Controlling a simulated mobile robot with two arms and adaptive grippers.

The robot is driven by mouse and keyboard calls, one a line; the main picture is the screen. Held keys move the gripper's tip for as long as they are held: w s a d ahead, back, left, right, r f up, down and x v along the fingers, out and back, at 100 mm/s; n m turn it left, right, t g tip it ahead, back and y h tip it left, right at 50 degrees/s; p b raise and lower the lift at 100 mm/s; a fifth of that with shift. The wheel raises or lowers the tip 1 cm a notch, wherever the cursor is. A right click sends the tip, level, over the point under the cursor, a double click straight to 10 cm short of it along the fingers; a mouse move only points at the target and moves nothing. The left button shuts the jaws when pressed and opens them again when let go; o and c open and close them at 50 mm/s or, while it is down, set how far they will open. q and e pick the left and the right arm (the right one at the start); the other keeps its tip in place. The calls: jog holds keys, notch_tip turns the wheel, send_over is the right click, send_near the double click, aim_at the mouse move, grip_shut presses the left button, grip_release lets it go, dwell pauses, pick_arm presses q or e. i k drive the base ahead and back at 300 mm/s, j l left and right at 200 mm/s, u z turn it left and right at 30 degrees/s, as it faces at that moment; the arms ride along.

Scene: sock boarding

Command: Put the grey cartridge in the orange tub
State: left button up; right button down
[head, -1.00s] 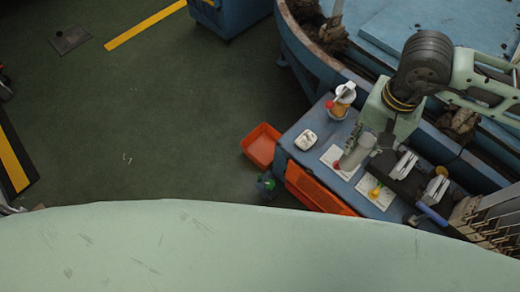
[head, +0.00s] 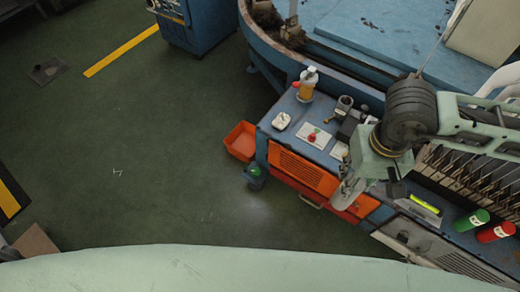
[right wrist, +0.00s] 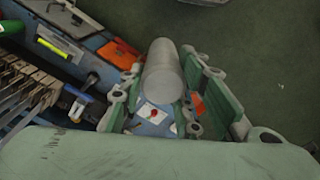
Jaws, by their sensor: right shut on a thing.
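The grey cartridge (head: 346,191) is a plain cylinder held by my right gripper (head: 368,178), over the bench's front side in the head view. In the right wrist view the cartridge (right wrist: 163,72) stands out between the two fingers of the gripper (right wrist: 166,92), which are shut on it. The orange tub (head: 240,143) is an open box on the floor at the left end of the bench, well left of the cartridge. Its inside looks empty. My left gripper is not in view.
The blue bench (head: 285,138) has orange front panels and carries a bottle (head: 307,84), a white item (head: 281,121), and a card with a red piece (head: 313,136). Green (head: 471,220) and red (head: 496,232) cylinders lie at right. A dark green-topped bin (head: 254,177) stands near the tub.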

aim_at(247, 147)
jog(key=j+z, duration=0.1)
jog(key=z, duration=0.3)
jog(key=i+j+z, duration=0.1)
jog(key=z, duration=0.35)
jog(key=i+j+z, duration=0.1)
jog(key=z, duration=0.3)
jog(key=j+z, duration=0.15)
jog(key=z, duration=0.25)
jog(key=i+j, duration=0.1)
jog(key=j, duration=1.3)
jog(key=i+j, duration=0.1)
jog(key=j, duration=1.3)
jog(key=i+j, duration=0.1)
jog(key=j, duration=1.3)
